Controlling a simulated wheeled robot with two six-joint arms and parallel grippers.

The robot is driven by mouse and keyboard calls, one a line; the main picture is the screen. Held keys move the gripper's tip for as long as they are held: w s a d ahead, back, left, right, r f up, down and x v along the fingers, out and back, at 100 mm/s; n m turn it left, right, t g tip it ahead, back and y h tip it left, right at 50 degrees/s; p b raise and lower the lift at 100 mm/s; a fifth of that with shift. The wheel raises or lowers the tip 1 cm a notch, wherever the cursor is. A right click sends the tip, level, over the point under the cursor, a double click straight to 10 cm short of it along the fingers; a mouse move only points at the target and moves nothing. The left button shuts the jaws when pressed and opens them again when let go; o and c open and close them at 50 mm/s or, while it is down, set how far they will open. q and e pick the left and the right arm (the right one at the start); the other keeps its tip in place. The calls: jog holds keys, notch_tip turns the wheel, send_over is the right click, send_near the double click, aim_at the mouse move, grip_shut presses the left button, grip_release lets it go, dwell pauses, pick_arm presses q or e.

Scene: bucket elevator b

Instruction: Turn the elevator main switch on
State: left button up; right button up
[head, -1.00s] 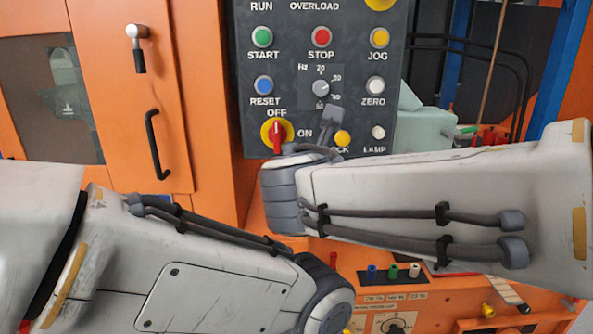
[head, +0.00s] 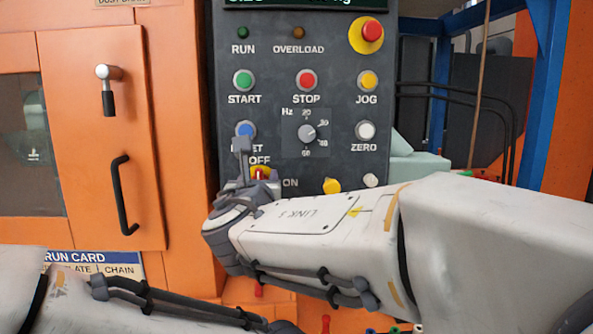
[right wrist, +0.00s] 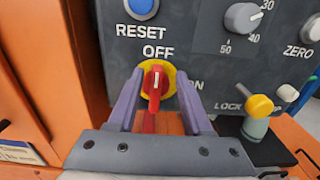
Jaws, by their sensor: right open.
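The main switch is a red rotary handle on a yellow disc (head: 262,171), low on the dark control panel, largely hidden behind my right gripper in the head view. In the right wrist view the red handle (right wrist: 154,90) stands about upright, its white mark at the top by the OFF label; ON is to its right. My right gripper (right wrist: 160,78) is open, its fingers on either side of the handle with gaps visible. It also shows in front of the switch in the head view (head: 251,168). My left gripper is out of view; only my left arm shows.
The control panel (head: 330,75) carries a blue RESET button (right wrist: 141,7) above the switch, a grey dial (head: 307,132), and a yellow LOCK knob (right wrist: 259,105) right of the gripper. An orange cabinet door with a black handle (head: 124,195) stands left.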

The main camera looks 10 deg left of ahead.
jog(key=shift+w, duration=0.25)
jog(key=shift+a, duration=0.1)
jog(key=shift+a, duration=0.1)
jog(key=shift+a, duration=0.1)
grip_shut()
